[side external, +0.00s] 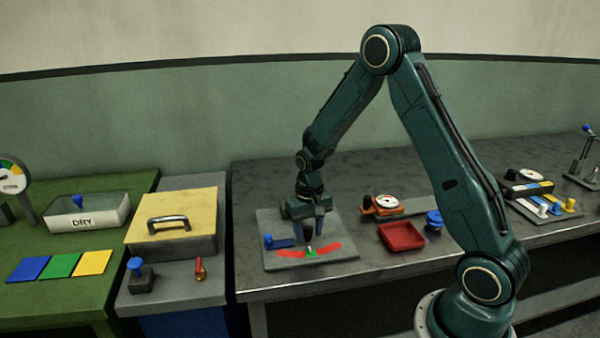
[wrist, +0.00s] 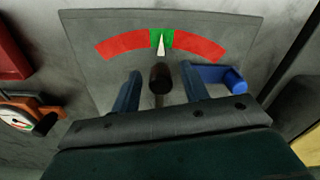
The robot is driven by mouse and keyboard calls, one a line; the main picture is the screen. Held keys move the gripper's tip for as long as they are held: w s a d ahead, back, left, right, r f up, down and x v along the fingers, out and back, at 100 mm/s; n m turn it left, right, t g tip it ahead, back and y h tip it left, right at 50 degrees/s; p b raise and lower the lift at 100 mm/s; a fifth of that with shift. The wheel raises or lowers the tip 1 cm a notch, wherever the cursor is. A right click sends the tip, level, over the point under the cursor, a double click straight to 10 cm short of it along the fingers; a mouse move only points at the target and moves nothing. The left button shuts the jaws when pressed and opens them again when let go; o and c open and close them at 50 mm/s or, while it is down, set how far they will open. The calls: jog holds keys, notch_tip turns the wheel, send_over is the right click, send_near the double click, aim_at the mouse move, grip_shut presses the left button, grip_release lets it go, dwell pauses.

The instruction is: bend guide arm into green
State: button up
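The guide plate (wrist: 100,75) is a grey board with a red-green-red arc. Its green band (wrist: 152,38) is in the middle of the arc. A white pointer (wrist: 161,48) lies over the green band, in line with a dark, round-topped post (wrist: 160,80), likely the guide arm. My gripper (side external: 309,235) is low over the plate, pointing down. In the wrist view its fingers stand open on either side of the post, with a visible gap on each side. A blue lever (wrist: 214,75) lies just right of the right finger. The post's base is hidden.
In the side view, a red tray (side external: 402,237), an orange-based gauge (side external: 381,205) and a blue knob (side external: 433,219) stand right of the plate. A yellow-lidded box (side external: 172,212) stands left, across a gap. The bench front edge is close to the plate.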

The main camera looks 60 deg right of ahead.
jog(key=shift+r, duration=0.15)
notch_tip(320, 180, up, 14)
jog(key=shift+f, duration=0.25)
dwell(0.7)
jog(key=s+a+r+n+t, duration=0.3)
jog(key=s+a+r, duration=0.4)
jog(key=s+r, duration=0.25)
jog(key=s+a+r+n+t, duration=0.1)
jog(key=s+a, duration=0.1)
jog(key=s, duration=0.4)
jog(key=s+a+r+n+t, duration=0.1)
jog(key=s+a+n, duration=0.1)
jog(key=s, duration=0.4)
jog(key=shift+s+a+r+t, duration=0.25)
jog(key=shift+s+a+t, duration=0.05)
jog(key=shift+a, duration=0.05)
dwell(1.2)
